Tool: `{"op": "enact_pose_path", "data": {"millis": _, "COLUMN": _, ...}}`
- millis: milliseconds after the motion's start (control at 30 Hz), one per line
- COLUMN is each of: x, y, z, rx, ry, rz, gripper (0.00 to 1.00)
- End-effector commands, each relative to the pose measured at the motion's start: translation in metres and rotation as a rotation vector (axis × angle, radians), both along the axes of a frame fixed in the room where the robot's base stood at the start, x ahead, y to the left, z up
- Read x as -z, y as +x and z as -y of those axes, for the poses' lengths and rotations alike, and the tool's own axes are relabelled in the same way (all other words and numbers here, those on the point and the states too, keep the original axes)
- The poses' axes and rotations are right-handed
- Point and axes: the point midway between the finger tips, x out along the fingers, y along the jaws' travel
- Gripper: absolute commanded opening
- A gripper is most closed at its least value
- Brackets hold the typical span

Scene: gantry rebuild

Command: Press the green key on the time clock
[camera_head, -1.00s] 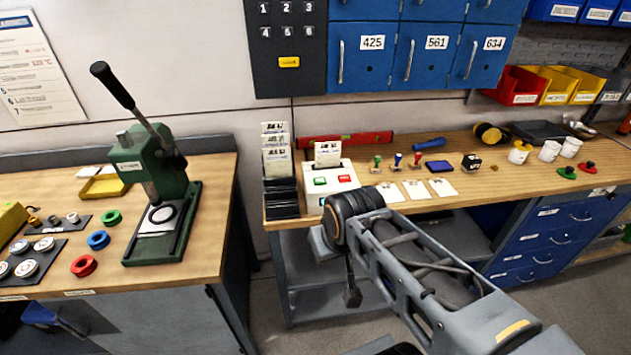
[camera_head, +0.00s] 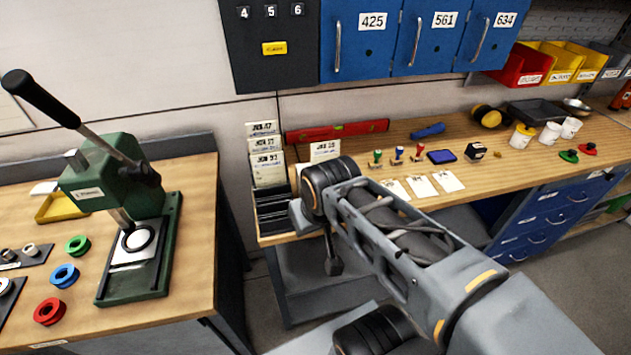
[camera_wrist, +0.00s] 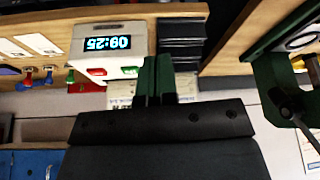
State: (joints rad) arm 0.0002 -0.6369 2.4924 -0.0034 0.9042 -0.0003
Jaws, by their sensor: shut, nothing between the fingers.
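The time clock (camera_wrist: 112,40) is a white box, seen upside down in the wrist view, with a lit display (camera_wrist: 107,43) reading 08:25. Its green key (camera_wrist: 130,70) sits on the face beside the red key (camera_wrist: 97,72). My gripper (camera_wrist: 156,60) is shut and empty, its dark green fingers just right of the green key in that picture. I cannot tell the gap to the key, and no contact shows. In the head view my arm hides the clock's keys, and the card (camera_head: 325,150) above the clock still shows.
A black card rack (camera_head: 272,207) stands left of the clock on the wooden bench (camera_head: 410,135). Stamps (camera_head: 397,155) and white cards (camera_head: 420,187) lie to its right. A green lever press (camera_head: 125,185) stands on the left bench. Blue lockers (camera_head: 365,45) hang above.

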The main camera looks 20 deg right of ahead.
Motion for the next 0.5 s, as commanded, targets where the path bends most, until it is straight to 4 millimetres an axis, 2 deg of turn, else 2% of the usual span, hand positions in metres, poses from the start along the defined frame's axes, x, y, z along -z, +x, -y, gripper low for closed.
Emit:
{"op": "enact_pose_path", "data": {"millis": 167, "x": -0.002, "y": 0.003, "z": 0.001, "rx": 0.031, "ry": 0.025, "rz": -0.017, "gripper": 0.00}}
{"op": "enact_pose_path", "data": {"millis": 267, "x": -0.009, "y": 0.015, "z": 0.003, "rx": 0.135, "ry": 0.114, "rz": -0.071, "gripper": 0.00}}
{"op": "enact_pose_path", "data": {"millis": 367, "x": -0.019, "y": 0.036, "z": 0.009, "rx": 0.313, "ry": 0.270, "rz": -0.153, "gripper": 0.00}}
{"op": "enact_pose_path", "data": {"millis": 500, "x": -0.032, "y": 0.075, "z": 0.025, "rx": 0.586, "ry": 0.529, "rz": -0.265, "gripper": 0.00}}
